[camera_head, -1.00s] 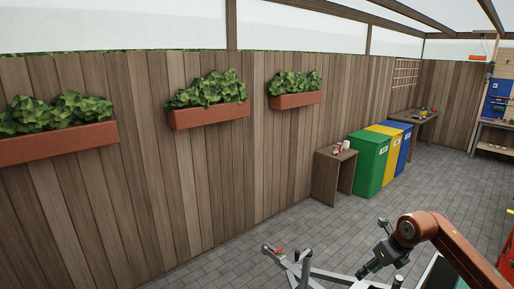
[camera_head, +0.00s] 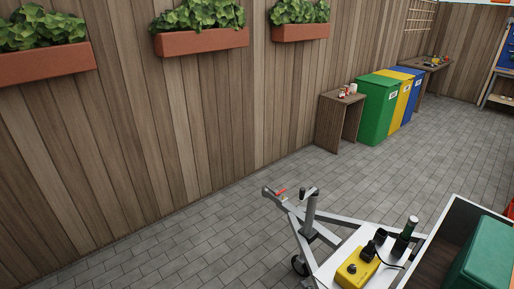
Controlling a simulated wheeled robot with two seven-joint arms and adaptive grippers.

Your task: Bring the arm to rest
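Neither of my arms nor grippers is in the head view now, so I cannot see whether they are open or shut, or what they are near. A grey metal cart frame (camera_head: 308,215) with a wheel and a red-tipped lever stands at the bottom centre. A white surface beside it carries a yellow box (camera_head: 357,268) with black knobs and a dark upright object (camera_head: 406,234).
A light-edged bin (camera_head: 448,226) holding a green box (camera_head: 484,262) is at the lower right. Green (camera_head: 378,110), yellow (camera_head: 404,100) and blue bins stand by the wall beside a small wooden table (camera_head: 340,97). Planters hang on the fence. The paved floor (camera_head: 215,245) is clear.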

